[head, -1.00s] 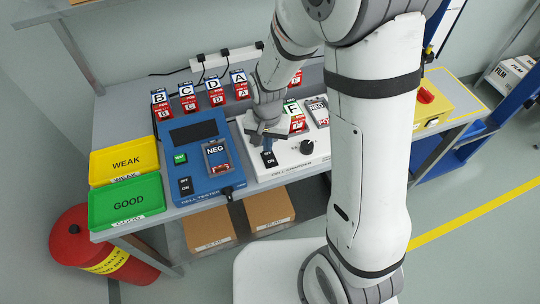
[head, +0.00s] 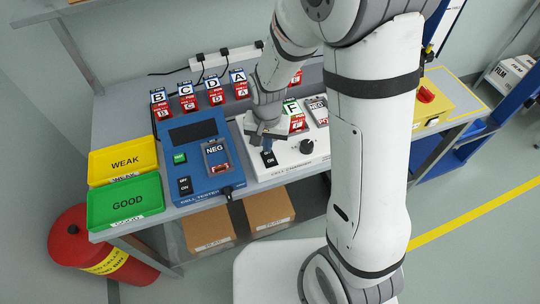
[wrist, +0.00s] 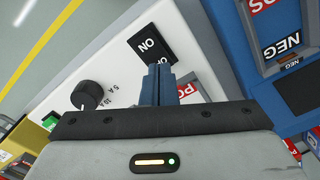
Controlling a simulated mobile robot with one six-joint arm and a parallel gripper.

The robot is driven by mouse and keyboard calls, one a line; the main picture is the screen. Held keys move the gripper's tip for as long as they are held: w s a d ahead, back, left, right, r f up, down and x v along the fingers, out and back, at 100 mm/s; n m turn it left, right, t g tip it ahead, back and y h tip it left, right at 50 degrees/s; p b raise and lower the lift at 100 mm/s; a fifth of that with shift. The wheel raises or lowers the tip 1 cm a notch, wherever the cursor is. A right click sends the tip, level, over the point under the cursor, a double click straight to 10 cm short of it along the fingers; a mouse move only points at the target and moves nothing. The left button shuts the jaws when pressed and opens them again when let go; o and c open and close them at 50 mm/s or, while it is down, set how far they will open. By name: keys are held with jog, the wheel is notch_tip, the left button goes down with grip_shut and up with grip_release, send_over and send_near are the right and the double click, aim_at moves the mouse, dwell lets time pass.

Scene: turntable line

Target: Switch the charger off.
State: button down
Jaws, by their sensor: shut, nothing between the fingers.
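The cell charger (head: 285,171) is a white box on the bench, with a black knob (head: 307,147) and a black rocker switch (head: 269,158) on its front part. In the wrist view the switch (wrist: 150,42) shows its ON end, farther from my gripper. In the head view my gripper (head: 267,148) is just behind the switch. I cannot tell whether the fingertips touch it, or which way the rocker is tilted.
The blue cell tester (head: 207,188) with its own switch (head: 185,186) stands close left of the charger. Cell F (head: 292,107) stands at the charger's back.

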jog(key=shift+f+b, duration=0.45)
jog(key=shift+f, duration=0.15)
jog(key=shift+r, duration=0.1)
jog(key=shift+r+p, duration=2.5)
jog(key=shift+r, duration=0.95)
jog(key=s+d+r+n+t, duration=0.1)
jog(key=s+d+r, duration=0.5)
jog(key=r, duration=0.3)
jog(key=s+d+r+n+t, duration=0.1)
jog(key=s+d+r+t, duration=0.1)
jog(key=s+d+r, duration=0.4)
notch_tip(320, 180, up, 3)
jog(key=shift+s+d+r+n, duration=0.15)
jog(key=shift+s+d+n, duration=0.1)
jog(key=shift+s+n, duration=0.2)
